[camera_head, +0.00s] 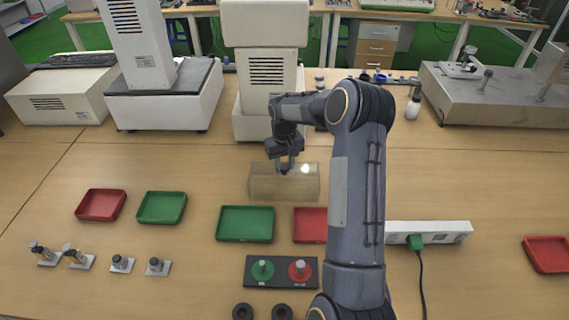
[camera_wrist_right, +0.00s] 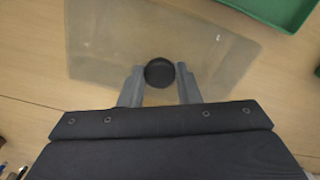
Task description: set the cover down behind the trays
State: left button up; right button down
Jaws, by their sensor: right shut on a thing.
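The cover (camera_head: 262,187) is a see-through, box-shaped thing behind the middle green tray (camera_head: 245,238) and the middle red tray (camera_head: 309,225). My right gripper (camera_head: 286,168) is above it, shut on its dark knob. In the right wrist view the round black knob (camera_wrist_right: 159,72) sits between the two fingers of the gripper (camera_wrist_right: 159,88), and the clear cover (camera_wrist_right: 100,45) spreads out below. I cannot tell if the cover touches the table. Another red tray (camera_head: 101,204) and green tray (camera_head: 162,207) lie to the left. My left gripper is not in view.
White machines (camera_head: 165,95) stand along the back. A white power strip (camera_head: 428,232) is right of my arm, and another red tray (camera_head: 546,254) lies far right. A black base with green and red buttons (camera_head: 281,271) is in front. Small metal parts (camera_head: 122,263) stand at front left.

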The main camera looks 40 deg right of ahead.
jog(key=shift+f, duration=0.45)
jog(key=c, duration=1)
grip_release()
